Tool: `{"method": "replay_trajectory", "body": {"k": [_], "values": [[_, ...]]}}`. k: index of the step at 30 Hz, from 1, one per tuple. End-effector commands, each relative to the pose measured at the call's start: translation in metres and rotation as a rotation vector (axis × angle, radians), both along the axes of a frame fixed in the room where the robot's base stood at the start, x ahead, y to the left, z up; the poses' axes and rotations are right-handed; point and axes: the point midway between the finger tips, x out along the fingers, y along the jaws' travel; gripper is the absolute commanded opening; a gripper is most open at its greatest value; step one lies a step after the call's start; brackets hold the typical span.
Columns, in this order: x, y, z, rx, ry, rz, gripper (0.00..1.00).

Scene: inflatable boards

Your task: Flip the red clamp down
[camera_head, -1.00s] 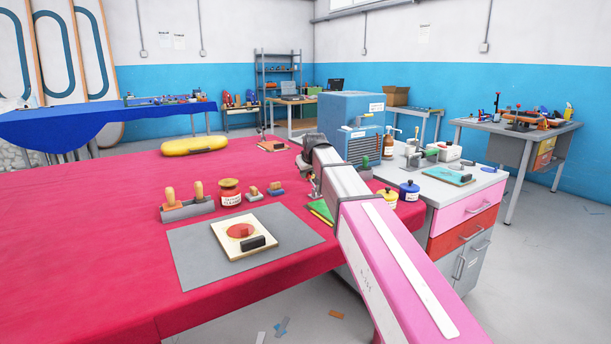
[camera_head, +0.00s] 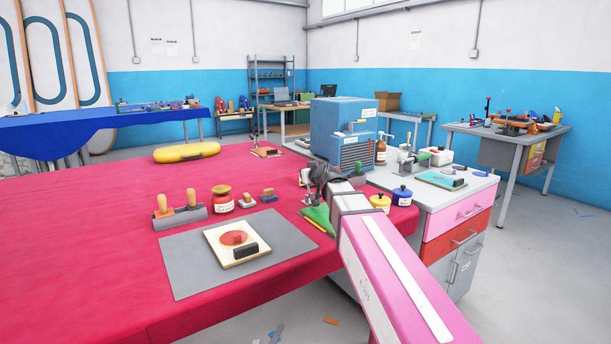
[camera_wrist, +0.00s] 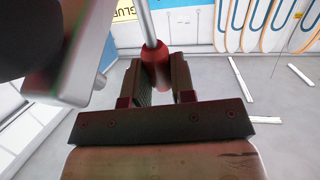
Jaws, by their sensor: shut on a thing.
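In the wrist view, my gripper (camera_wrist: 155,88) is shut on the red clamp's red grip (camera_wrist: 156,62). The grip sits between the two dark fingers, and a bright metal rod (camera_wrist: 146,22) runs from it toward the top of the picture. In the head view, my gripper (camera_head: 319,184) is low over the red-covered table's right edge, close to the green sheet. A small metal piece (camera_head: 307,199) shows beside it, perhaps the clamp's base. My arm and gripper hide most of the clamp there.
The blue machine (camera_head: 342,133) stands just behind my gripper. A grey mat (camera_head: 185,270) with a board, a stamp rack (camera_head: 180,216) and a red jar (camera_head: 222,200) lie left. The table's far left is clear.

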Motion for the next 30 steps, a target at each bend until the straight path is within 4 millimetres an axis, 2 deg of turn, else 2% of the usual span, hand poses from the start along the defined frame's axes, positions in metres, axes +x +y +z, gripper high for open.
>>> {"method": "replay_trajectory", "body": {"k": [20,21,22,23,30], "values": [[-0.0031,-0.002,0.0001,0.018,-0.033,0.001,0.0],[-0.0031,-0.002,0.0001,0.018,-0.033,0.001,0.37],[-0.0031,-0.002,0.0001,0.018,-0.034,0.002,0.46],[-0.0031,-0.002,0.0001,0.018,-0.033,0.001,0.5],[-0.0026,-0.0018,0.0,0.02,-0.033,0.001,0.5]]}}
